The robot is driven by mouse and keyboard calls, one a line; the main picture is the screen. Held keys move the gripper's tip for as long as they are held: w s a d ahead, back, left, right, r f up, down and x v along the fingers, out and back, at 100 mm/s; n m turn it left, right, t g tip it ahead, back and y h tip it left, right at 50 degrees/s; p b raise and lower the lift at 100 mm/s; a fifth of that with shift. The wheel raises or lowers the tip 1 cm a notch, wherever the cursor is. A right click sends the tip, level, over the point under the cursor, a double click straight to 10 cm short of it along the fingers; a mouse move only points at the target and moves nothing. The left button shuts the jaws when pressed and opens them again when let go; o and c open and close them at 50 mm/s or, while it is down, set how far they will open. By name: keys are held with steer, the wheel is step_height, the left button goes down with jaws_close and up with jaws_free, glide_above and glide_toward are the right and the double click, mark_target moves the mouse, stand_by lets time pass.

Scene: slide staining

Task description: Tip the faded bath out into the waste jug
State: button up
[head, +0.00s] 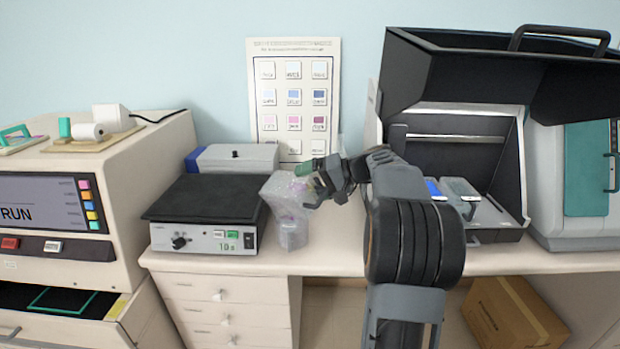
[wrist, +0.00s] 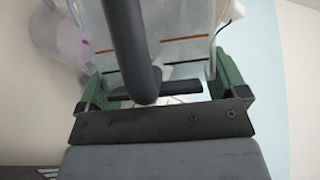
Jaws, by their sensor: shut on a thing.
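My gripper (head: 312,183) is shut on a clear bath (head: 281,187) at mid-picture in the head view. The bath is tilted, its lower end over the clear waste jug (head: 292,233) on the bench. In the wrist view the bath (wrist: 180,50) sits between the green fingers, with orange lines across its wall and a dark handle in front. The jug (wrist: 58,40) shows at upper left there, with a purple patch inside. Faint purple also shows around the bath in the head view. The bath's contents are not clear to see.
A grey shaker with a black platform (head: 203,198) stands just left of the jug. An open dark-lidded case (head: 455,150) stands at right, with slide boxes before it. A stain chart (head: 293,95) hangs behind. A cardboard box (head: 512,312) lies below the bench.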

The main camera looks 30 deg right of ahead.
steer(key=shift+w+d+f+m+y+p, duration=0.45)
steer(key=shift+d+f+m+y+p, duration=0.4)
steer(key=shift+p, duration=0.5)
steer(key=shift+s+a+r+b, duration=0.25)
steer(key=shift+a+b, duration=0.05)
steer(key=shift+b, duration=0.3)
steer(key=shift+n, duration=0.25)
steer(key=shift+s+a+r+n+h+b, duration=0.25)
steer(key=shift+h+b, duration=0.2)
steer(key=shift+b, duration=0.45)
steer(key=shift+s+a+r+n+h+b, duration=0.1)
steer(key=shift+a+r+n+h+b, duration=0.2)
steer(key=shift+r+n+h+b, duration=0.25)
steer(key=shift+f, duration=0.1)
steer(key=shift+f+b, duration=0.1)
steer(key=shift+b, duration=0.3)
